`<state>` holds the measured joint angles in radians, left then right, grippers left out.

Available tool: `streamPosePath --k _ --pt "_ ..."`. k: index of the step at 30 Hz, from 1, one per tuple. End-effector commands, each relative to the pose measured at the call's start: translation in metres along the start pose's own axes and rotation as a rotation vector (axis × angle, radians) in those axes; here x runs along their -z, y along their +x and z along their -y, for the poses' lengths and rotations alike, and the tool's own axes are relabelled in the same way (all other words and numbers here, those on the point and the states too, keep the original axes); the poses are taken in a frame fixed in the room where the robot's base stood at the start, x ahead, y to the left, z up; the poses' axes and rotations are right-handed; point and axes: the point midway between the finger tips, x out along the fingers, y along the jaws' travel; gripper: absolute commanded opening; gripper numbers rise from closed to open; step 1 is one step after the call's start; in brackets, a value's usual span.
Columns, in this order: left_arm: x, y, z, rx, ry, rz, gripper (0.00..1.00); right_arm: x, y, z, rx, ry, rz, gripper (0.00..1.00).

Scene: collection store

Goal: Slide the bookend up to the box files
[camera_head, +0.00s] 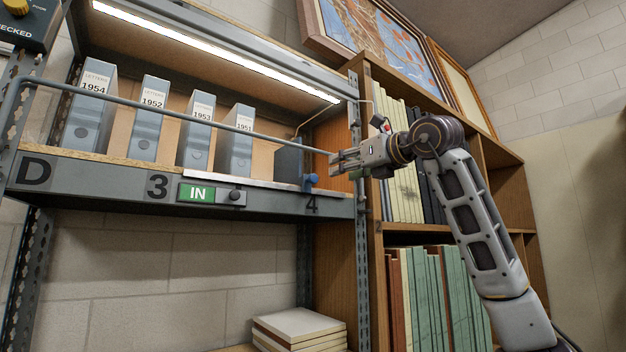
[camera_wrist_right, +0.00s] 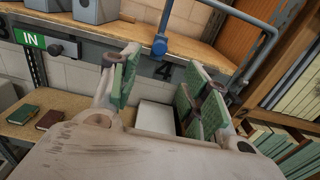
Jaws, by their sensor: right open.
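Several blue-grey box files stand upright on the lit shelf in the head view, labelled 1954 (camera_head: 92,108), 1952 (camera_head: 149,118), 1953 (camera_head: 196,132) and 1951 (camera_head: 236,143), with gaps between them. The dark grey bookend (camera_head: 289,160) stands to the right of file 1951, apart from it. A blue knob (camera_head: 310,181) sits at the shelf's front edge by the bookend; it also shows in the right wrist view (camera_wrist_right: 159,46). My right gripper (camera_head: 334,162) is open and empty, just right of the bookend and in front of the shelf. My left gripper is out of view.
A grey rail (camera_head: 180,112) runs across the shelf front. The front edge carries a green IN slider (camera_head: 197,193). A wooden bookcase (camera_head: 375,130) with upright volumes stands close on the right. Pale flat boxes (camera_head: 300,326) lie below.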

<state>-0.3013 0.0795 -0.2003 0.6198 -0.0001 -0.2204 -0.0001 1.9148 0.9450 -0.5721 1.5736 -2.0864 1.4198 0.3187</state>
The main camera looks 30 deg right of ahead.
Motion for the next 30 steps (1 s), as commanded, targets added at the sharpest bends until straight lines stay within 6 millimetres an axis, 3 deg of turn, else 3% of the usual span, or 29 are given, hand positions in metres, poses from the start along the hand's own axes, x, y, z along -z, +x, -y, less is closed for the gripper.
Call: streamPosePath --k 14,30 --pt "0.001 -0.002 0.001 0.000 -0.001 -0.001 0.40 -0.001 0.010 -0.001 -0.002 -0.001 0.000 0.47" --pt "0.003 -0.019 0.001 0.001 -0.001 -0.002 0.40 -0.002 0.074 -0.001 -0.002 0.000 -0.001 0.47"
